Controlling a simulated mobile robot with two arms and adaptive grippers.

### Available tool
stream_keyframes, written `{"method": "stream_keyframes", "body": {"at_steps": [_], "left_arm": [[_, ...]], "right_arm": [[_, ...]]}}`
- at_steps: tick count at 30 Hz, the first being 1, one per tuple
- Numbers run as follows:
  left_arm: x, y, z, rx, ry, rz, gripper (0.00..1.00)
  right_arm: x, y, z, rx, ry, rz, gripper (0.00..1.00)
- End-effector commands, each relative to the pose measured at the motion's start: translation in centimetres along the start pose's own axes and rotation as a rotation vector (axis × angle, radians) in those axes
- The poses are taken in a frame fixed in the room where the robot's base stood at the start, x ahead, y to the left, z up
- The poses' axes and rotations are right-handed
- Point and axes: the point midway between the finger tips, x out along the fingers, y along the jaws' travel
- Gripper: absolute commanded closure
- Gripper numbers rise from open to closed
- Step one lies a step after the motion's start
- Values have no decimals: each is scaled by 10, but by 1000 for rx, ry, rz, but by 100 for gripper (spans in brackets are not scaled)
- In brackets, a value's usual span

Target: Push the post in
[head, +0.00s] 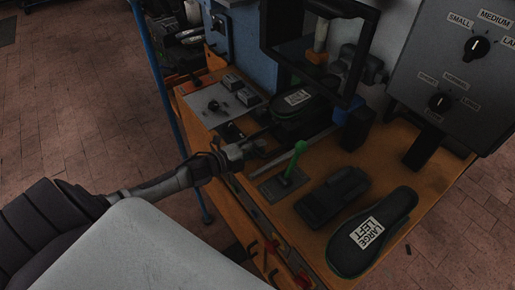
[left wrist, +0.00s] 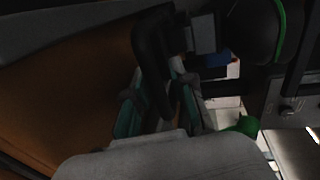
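My left gripper (head: 246,152) is beside the press, close to the front of its slide under the dark shoe form (head: 292,106) with a white label. In the left wrist view the two fingers (left wrist: 160,108) are spread apart. A black upright bar (left wrist: 153,65) lies between them, and I cannot tell whether either finger touches it. This bar may be the post; in the head view the gripper hides that spot. The black press frame (head: 367,50) stands over the shoe form. My right gripper is in neither view.
A green lever (head: 294,160) stands just right of my left gripper; its green knob (left wrist: 242,125) shows in the wrist view. A black block (head: 333,196) and a "LARGE LEFT" sole form (head: 393,212) lie further right. A control box (head: 458,62) with dials stands at the back right.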

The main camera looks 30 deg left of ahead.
Motion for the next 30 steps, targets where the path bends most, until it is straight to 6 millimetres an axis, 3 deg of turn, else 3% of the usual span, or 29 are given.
{"method": "stream_keyframes", "body": {"at_steps": [4,7,11,24,30], "left_arm": [[0,1,0,-1,0,2,75],[-2,2,0,-1,0,3,75],[-12,3,-1,-2,0,5,75],[-94,2,-2,0,2,6,75],[-115,0,-2,0,1,2,75]], "right_arm": [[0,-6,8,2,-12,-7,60],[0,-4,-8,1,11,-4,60],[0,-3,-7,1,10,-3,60],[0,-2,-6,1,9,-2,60],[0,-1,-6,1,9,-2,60]]}}
